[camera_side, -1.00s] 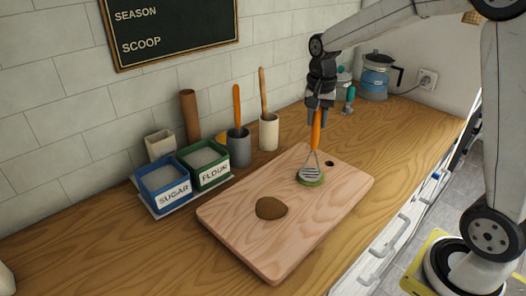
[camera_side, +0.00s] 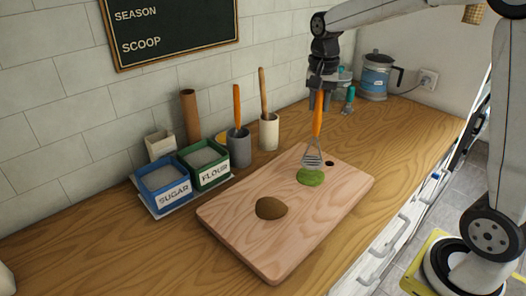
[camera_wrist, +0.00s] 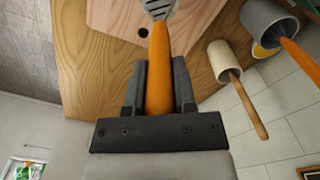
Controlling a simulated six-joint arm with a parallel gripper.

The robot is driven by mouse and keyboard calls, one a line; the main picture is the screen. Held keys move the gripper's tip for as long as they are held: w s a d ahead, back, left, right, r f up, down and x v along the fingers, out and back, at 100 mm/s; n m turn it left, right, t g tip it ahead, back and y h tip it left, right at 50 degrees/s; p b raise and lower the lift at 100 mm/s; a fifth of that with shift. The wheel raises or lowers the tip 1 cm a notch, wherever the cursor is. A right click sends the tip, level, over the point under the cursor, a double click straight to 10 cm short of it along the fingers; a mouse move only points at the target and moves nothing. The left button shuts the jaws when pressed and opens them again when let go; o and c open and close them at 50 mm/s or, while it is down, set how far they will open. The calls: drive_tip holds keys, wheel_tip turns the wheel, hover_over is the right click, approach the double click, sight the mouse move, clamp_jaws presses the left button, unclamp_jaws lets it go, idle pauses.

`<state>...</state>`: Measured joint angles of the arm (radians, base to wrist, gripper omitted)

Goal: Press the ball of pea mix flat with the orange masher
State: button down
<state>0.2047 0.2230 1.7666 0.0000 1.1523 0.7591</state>
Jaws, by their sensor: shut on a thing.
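My gripper (camera_side: 320,93) is shut on the orange handle of the masher (camera_side: 317,115) and holds it upright, head down. The handle also shows between the fingers in the wrist view (camera_wrist: 159,70). The masher's slotted metal head is just above and behind the green pea mix (camera_side: 311,177), with its lower edge near the mix; I cannot tell if they touch. The pea mix is a flattened green patty on the far part of the wooden cutting board (camera_side: 240,225). In the wrist view the head is partly cut off at the top edge and the pea mix is out of view.
A brown patty (camera_side: 271,208) lies nearer on the board. Blue sugar (camera_side: 165,187) and green flour (camera_side: 207,165) bins stand left. A grey cup (camera_side: 239,148) and a cream cup (camera_side: 269,132) hold utensils behind.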

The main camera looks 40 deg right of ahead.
drive_tip(key=shift+r, duration=0.15)
drive_tip(key=shift+r, duration=2.15)
drive_tip(key=shift+d, duration=0.1)
